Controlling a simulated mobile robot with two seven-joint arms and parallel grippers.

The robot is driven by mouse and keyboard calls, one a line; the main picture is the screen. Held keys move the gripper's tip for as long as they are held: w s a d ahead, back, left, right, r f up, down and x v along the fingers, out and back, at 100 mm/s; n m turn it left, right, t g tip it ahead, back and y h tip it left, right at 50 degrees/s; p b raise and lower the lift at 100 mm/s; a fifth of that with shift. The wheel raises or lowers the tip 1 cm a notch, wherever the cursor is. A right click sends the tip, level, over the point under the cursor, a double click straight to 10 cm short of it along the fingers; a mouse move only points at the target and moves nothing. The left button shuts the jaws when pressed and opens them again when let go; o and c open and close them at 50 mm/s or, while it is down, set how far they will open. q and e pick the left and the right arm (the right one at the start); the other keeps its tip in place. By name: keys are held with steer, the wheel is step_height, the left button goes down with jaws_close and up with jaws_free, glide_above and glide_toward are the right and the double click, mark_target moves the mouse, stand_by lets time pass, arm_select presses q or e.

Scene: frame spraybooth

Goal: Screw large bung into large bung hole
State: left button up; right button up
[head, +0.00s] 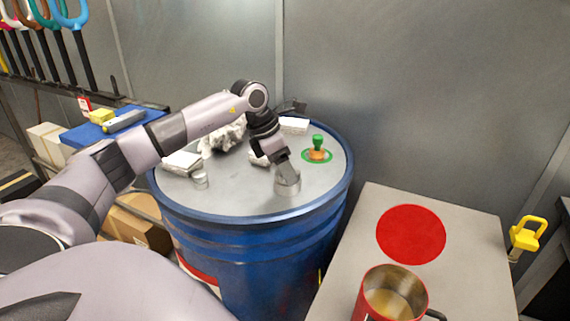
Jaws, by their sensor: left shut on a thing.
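The blue drum (260,231) stands upright in the middle of the head view with a grey top. My left gripper (286,172) points down at the near right part of the drum top. It is shut on the large bung (289,188), a short silver cylinder. The bung appears upright at the drum top. The large bung hole is not visible, and I cannot tell whether the bung sits in it or only over it. A smaller silver cap (201,181) sits at the left of the drum top. My right gripper is not in view.
White crumpled cloth (224,137) and white blocks (181,163) lie on the drum top. A green-handled object (318,143) stands on a green ring at its right. A grey table (466,256) at right bears a red disc (411,234) and a red mug (391,294).

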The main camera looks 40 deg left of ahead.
arm_select(q)
steer(key=shift+w+d+m, duration=0.1)
steer(key=shift+d+m, duration=0.05)
steer(key=shift+m, duration=0.35)
steer(key=shift+r, duration=0.1)
steer(key=m+g+h+p, duration=0.1)
steer(key=m, duration=0.1)
steer(key=shift+m, duration=0.3)
steer(key=shift+w+m+g+h, duration=0.1)
steer(key=shift+m+g+h, duration=0.2)
steer(key=shift+m, duration=0.7)
steer(key=o, duration=0.9)
steer(key=shift+c, duration=0.2)
